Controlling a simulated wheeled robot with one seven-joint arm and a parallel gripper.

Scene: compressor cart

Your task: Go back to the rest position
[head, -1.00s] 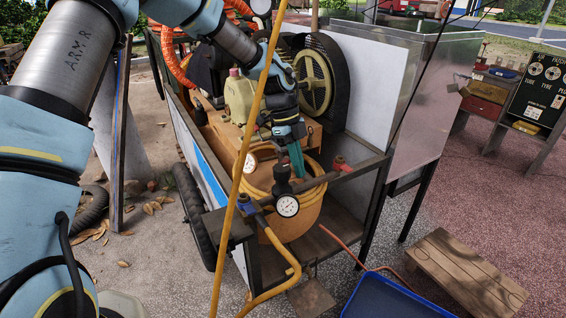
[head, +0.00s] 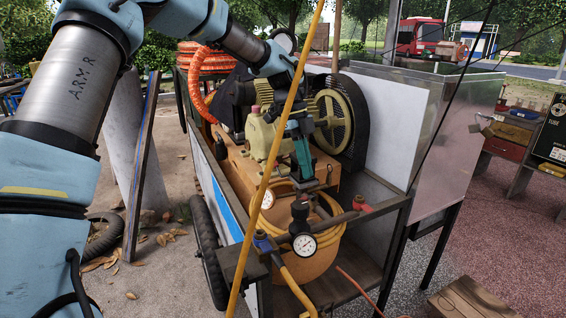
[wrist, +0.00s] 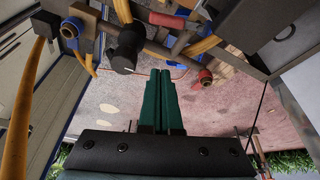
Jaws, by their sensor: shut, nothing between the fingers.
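My gripper (head: 306,170) is above the compressor cart in the head view, its green fingers pointing down beside the yellow hose coil. In the wrist view the two green fingers (wrist: 161,95) lie side by side, shut and empty. The orange compressor tank (head: 312,255) sits in the cart behind the front rail, with a round pressure gauge (head: 304,245) in front of it. The pipe with a red fitting (head: 362,204) runs to the right of the gauge. The fingers appear apart from these parts.
A clear-walled box (head: 445,130) is on the right. A wooden stool (head: 470,298) stands on the ground at lower right.

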